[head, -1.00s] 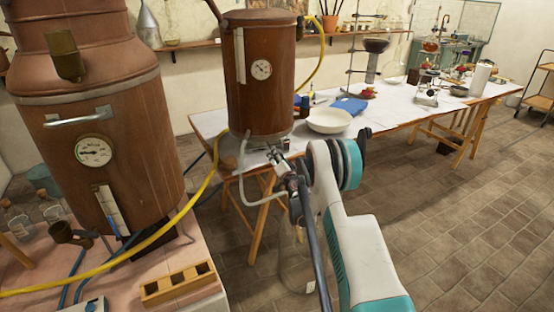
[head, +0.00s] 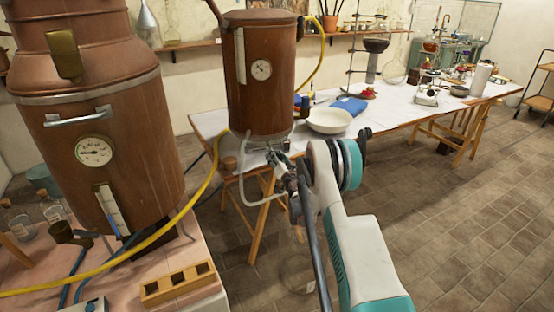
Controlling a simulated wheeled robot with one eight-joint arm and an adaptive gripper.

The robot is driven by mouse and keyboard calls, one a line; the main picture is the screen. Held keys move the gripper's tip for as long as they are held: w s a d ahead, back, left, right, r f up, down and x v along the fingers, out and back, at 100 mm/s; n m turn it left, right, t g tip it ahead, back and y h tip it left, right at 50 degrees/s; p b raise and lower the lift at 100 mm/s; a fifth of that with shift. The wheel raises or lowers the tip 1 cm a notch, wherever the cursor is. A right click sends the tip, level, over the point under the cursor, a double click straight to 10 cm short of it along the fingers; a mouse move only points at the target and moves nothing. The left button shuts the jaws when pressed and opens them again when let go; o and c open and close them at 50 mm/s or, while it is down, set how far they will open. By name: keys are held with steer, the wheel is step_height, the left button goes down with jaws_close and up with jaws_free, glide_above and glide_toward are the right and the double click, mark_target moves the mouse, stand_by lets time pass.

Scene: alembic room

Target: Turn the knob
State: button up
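A tall copper vessel (head: 262,98) with a round dial stands at the near left end of the white table, on a low base (head: 262,141). My gripper (head: 279,159) is just below the front of that base, at the table's near edge. It is small and partly covered by my own arm, so its fingers are hard to make out. I cannot tell whether it touches anything. No knob can be made out clearly; one on the base may be hidden behind my gripper.
A pale hose (head: 245,180) hangs left of my gripper. A white bowl (head: 329,121) and blue cloth (head: 348,106) lie on the table (head: 395,115).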

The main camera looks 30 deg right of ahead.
steer(key=shift+f, duration=0.1)
steer(key=o, duration=1.1)
steer(key=shift+s, duration=0.1)
steer(key=s, duration=0.4)
steer(key=s+a, duration=0.1)
steer(key=s, duration=0.6)
steer(key=shift+s+a, duration=0.4)
